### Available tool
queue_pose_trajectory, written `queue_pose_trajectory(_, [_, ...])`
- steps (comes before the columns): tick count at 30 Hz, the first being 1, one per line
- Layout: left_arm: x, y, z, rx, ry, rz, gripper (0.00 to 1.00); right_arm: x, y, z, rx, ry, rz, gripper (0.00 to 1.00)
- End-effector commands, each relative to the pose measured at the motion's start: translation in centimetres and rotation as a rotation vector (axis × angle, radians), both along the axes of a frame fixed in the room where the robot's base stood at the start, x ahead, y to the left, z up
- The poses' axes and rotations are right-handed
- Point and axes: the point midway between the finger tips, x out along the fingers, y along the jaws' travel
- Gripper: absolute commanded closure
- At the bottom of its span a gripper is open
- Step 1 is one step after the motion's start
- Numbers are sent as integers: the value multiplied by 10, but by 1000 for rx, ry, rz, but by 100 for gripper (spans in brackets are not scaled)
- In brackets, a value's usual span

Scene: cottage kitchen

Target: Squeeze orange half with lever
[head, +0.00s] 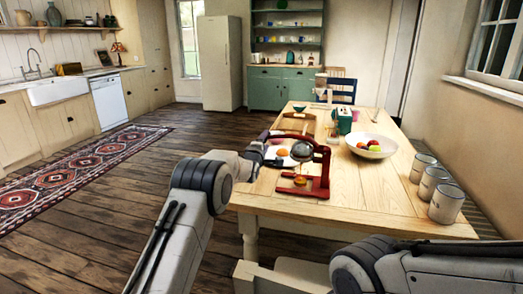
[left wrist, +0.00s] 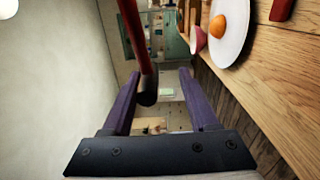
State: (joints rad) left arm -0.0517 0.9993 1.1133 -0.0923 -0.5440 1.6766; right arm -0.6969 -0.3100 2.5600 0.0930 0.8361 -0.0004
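A red lever juicer (head: 324,168) stands on the near part of the wooden table, with a round metal piece under its top. Something small and orange (head: 300,181) sits low in it; I cannot tell if it is an orange half. Another orange piece (head: 282,152) lies on a white plate behind; the left wrist view shows it too (left wrist: 218,26). My left gripper (head: 263,150) is at the lever's end, left of the juicer. Its fingers (left wrist: 160,88) are apart, with the lever's black grip (left wrist: 147,97) between them; contact is unclear. My right gripper is out of view.
A white fruit bowl (head: 370,151) stands right of the juicer. Several grey canisters (head: 433,184) line the table's right edge. A wooden tray (head: 297,122) and a green box (head: 344,121) stand farther back. The table's near right part is clear.

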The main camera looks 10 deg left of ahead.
Motion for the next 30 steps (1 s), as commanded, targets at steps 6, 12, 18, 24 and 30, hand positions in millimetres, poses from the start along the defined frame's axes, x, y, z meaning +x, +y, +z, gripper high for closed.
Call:
queue_pose_trajectory(6, [-31,3,-1,1,4,0,43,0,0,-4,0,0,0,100])
queue_pose_trajectory(12, [-61,5,-2,1,4,-1,43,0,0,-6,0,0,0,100])
queue_pose_trajectory(18, [-83,7,-1,2,3,-2,43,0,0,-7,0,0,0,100])
queue_pose_trajectory(24, [-90,7,-1,2,2,-2,43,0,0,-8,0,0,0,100])
queue_pose_trajectory(30, [-90,7,-1,2,1,-2,43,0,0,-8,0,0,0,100])
